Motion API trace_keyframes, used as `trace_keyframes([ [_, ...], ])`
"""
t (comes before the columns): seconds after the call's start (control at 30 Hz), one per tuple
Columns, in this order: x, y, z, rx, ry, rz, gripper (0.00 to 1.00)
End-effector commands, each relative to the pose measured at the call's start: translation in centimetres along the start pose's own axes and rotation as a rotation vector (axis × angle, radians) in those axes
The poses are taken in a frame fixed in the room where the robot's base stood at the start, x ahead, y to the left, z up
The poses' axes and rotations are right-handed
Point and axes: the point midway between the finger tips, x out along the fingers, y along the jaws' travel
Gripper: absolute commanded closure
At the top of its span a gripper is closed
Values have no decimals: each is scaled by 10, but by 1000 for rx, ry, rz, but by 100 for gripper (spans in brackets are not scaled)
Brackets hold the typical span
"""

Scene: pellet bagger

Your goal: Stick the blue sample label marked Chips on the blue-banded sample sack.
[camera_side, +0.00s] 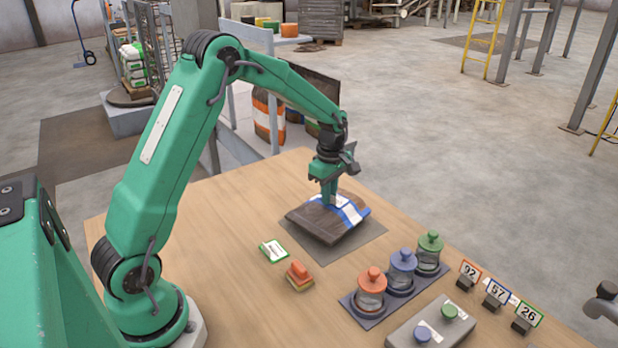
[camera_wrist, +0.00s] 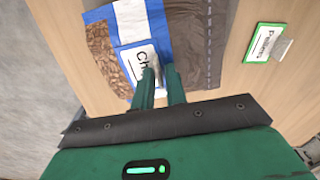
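The brown sample sack (camera_side: 318,222) lies flat on a dark mat (camera_side: 372,228) on the table. A white band with blue edges (camera_wrist: 134,22) crosses it, and a clear window beside the band shows brown chips (camera_wrist: 104,55). The blue-edged white label (camera_wrist: 138,57) reads "Ch"; the rest of the word is hidden by my fingers. It lies over the band, slightly tilted, and seems to touch the sack. My gripper (camera_wrist: 160,72) points down over the sack, its fingertips close around a pale tab at the label's edge. In the side view my gripper (camera_side: 328,198) hides most of the label.
Jars with orange, blue and green lids stand in a rack (camera_side: 372,318) at right. Number cards (camera_side: 496,293) and a grey block with knobs (camera_side: 405,332) stand near them.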

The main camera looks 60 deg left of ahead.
Motion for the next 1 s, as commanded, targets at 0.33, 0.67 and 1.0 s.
trace_keyframes([
  [0.33,0,0,0,0,0,0,70],
  [0.67,-23,0,0,0,0,3,70],
  [1.0,-66,0,0,0,0,2,70],
])
